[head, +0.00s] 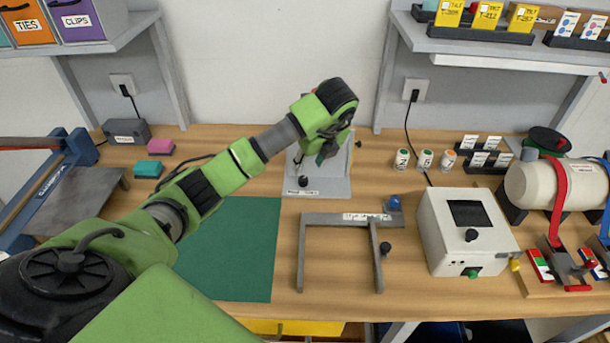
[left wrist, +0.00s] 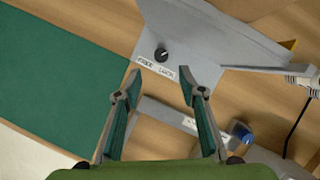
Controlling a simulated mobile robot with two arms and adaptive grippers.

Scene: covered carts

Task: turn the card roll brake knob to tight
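No label I can read names a card roll brake. A small black knob (head: 303,181) stands on the front of a grey plate (head: 335,187); its label ends in what looks like "LOCK". In the left wrist view this knob (left wrist: 161,54) has a pale pointer line and lies just beyond my fingertips. My left gripper (head: 322,158) hangs over the plate, mostly hidden by its wrist. In the left wrist view my left gripper (left wrist: 168,84) is open and empty, apart from the knob. Another black knob (head: 385,248) is beside a grey frame (head: 325,218). My right gripper is out of view.
The grey frame has a label and a blue knob (head: 394,202). A white box (head: 440,240) with a screen and a black knob (head: 471,235) stands right of it. A strapped white cylinder (head: 535,185) is at far right. A green mat (head: 235,250) lies flat and clear.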

